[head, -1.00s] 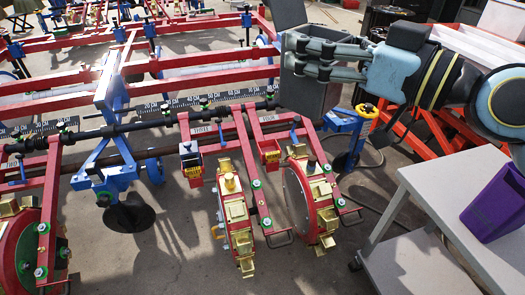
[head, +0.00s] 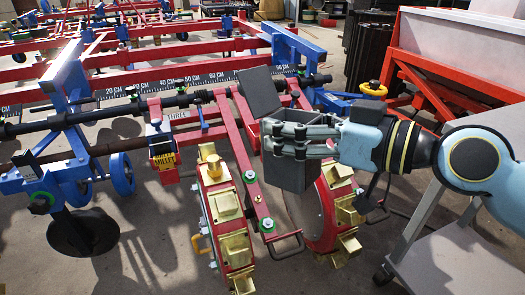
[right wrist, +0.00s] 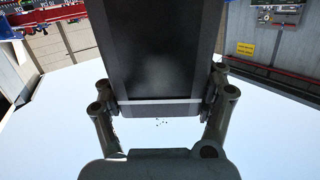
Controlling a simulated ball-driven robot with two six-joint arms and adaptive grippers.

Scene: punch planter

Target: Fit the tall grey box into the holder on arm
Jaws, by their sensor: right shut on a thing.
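The tall grey box (head: 302,176) is held by my right gripper (head: 287,138), which is shut on its upper part. The box looks roughly upright, with its dark lid (head: 259,92) standing open. It hangs over the right planter arm, in front of the red wheel. In the right wrist view the box (right wrist: 166,55) sits between both fingers (right wrist: 160,101). A red holder with a yellow millet label (head: 164,160) shows on the neighbouring planter arm. The holder on the right arm is hidden behind the box. My left gripper is not in view.
Wheels with brass blocks (head: 228,205) stand below and beside the box. A black bar (head: 180,85) and blue frame parts (head: 298,42) lie behind it. A grey cart (head: 455,255) is at the lower right. Orange-red framing (head: 450,70) stands at the right back.

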